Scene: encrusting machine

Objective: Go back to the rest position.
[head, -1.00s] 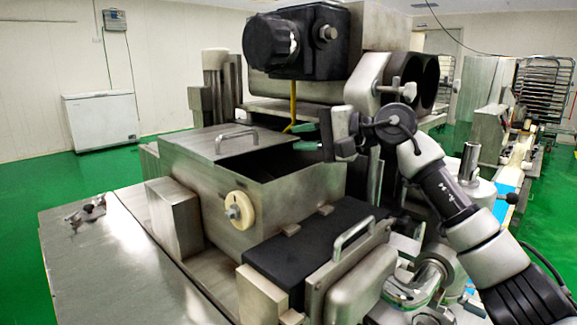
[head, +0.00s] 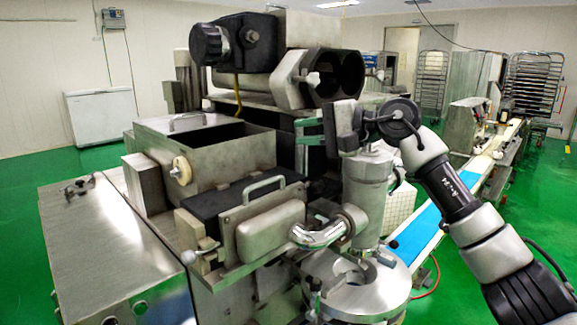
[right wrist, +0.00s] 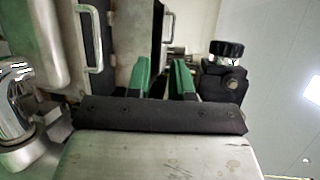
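My right gripper (head: 309,131) is in front of the encrusting machine's upright part in the head view, with its arm coming in from the right. Its two green fingers stand apart and hold nothing. They also show apart in the right wrist view (right wrist: 164,78), pointing toward the machine. The steel encrusting machine (head: 225,155) fills the middle of the head view. Its open hopper (head: 200,138) lies left of the gripper. My left gripper is not in view.
A steel cylinder (head: 367,190) stands just below my right gripper. A conveyor with a blue belt (head: 425,228) runs back to the right. A rack (head: 535,85) stands at the far right and a white chest (head: 100,117) at the far left. Green floor is free on both sides.

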